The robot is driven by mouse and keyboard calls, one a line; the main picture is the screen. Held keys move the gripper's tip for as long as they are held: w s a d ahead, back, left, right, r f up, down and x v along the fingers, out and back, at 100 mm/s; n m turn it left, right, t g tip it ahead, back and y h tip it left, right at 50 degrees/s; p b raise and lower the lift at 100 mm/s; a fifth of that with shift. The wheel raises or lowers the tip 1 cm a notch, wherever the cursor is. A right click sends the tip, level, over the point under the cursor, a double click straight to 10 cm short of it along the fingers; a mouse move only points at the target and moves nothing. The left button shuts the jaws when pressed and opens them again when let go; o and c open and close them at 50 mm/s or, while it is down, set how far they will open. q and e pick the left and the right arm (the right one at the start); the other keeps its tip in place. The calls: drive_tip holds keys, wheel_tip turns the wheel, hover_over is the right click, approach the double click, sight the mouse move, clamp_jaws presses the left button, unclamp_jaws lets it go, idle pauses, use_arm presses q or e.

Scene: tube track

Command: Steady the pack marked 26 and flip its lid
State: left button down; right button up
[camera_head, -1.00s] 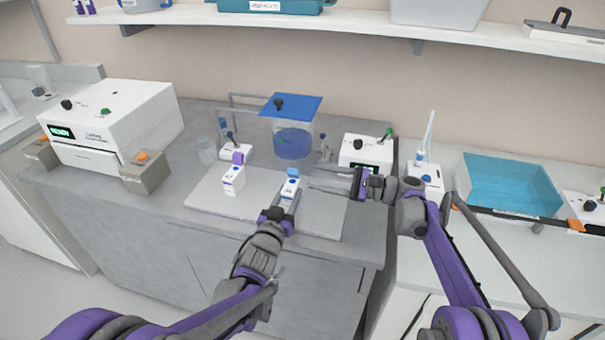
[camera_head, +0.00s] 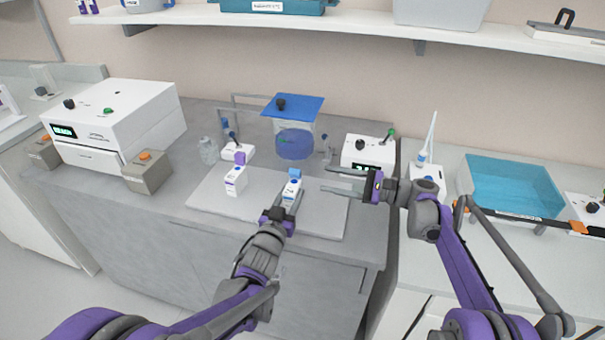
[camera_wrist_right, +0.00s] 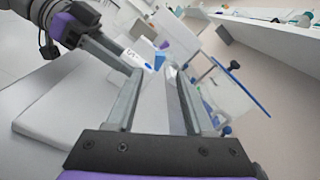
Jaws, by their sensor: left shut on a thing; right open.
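A white pack with a blue lid (camera_head: 292,187) stands on the pale mat (camera_head: 320,222). My left gripper (camera_head: 283,207) is shut on its lower part from the front. The same pack also shows in the right wrist view (camera_wrist_right: 137,58), beside the left gripper. The numbers on the packs are too small to read. My right gripper (camera_head: 324,180) is open and empty, its fingers pointing left toward the blue-lidded pack, a short gap to its right.
A clear container with a blue cover (camera_head: 293,106) stands behind the mat. A small white device with a green knob (camera_head: 366,152) stands behind my right gripper. A white machine (camera_head: 115,125) is at left. A blue tray (camera_head: 510,185) is at right. The mat's front is mostly clear.

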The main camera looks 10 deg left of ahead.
sight(300, 173)
drive_tip(key=a, duration=0.9)
drive_tip(key=shift+w, duration=0.3)
drive_tip(key=shift+d, duration=0.1)
clamp_jaws()
